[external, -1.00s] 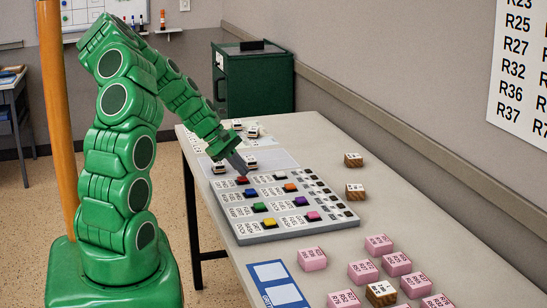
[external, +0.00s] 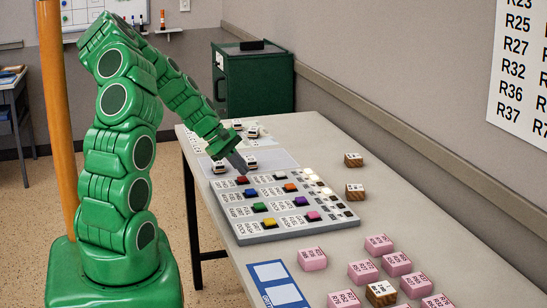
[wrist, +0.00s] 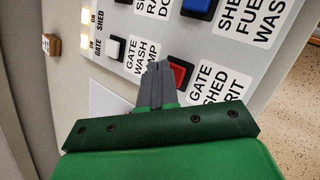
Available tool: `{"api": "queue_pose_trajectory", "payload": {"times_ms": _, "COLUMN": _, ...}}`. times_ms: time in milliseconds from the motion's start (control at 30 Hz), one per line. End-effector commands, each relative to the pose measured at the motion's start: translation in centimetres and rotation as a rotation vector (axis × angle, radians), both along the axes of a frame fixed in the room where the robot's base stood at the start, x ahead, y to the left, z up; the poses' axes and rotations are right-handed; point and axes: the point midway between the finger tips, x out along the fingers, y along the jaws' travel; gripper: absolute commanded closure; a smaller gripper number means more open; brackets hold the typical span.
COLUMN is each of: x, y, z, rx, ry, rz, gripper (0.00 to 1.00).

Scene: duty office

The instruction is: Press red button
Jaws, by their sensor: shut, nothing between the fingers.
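The red button (external: 242,180) sits in a dark frame at the far left corner of the grey button panel (external: 290,231). In the wrist view the red button (wrist: 180,72) is just right of my fingers, which cover part of its left side. My gripper (external: 243,170) is shut and empty, angled down over the far end of the panel. In the wrist view its grey fingertips (wrist: 158,68) lie between the red button and a white button (wrist: 116,47). I cannot tell whether the tips touch the panel or a button.
Several coloured buttons, including a blue one (external: 250,193) and an orange one (external: 290,187), are close by. Lamps (external: 315,178) along the panel's right side are lit. Pink blocks (external: 363,271) and wooden-sided blocks (external: 355,190) stand on the table around the panel.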

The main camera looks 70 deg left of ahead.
Motion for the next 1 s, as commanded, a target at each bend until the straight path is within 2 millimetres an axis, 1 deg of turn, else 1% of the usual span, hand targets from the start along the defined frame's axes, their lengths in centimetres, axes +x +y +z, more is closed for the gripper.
{"api": "queue_pose_trajectory", "payload": {"times_ms": 267, "x": 0.0, "y": 0.0, "z": 0.5, "rx": 0.000, "ry": -0.001, "rz": 0.000, "gripper": 1.00}}
{"api": "queue_pose_trajectory", "payload": {"times_ms": 1000, "x": 0.0, "y": 0.0, "z": 5.8, "rx": 0.000, "ry": -0.001, "rz": 0.001, "gripper": 1.00}}
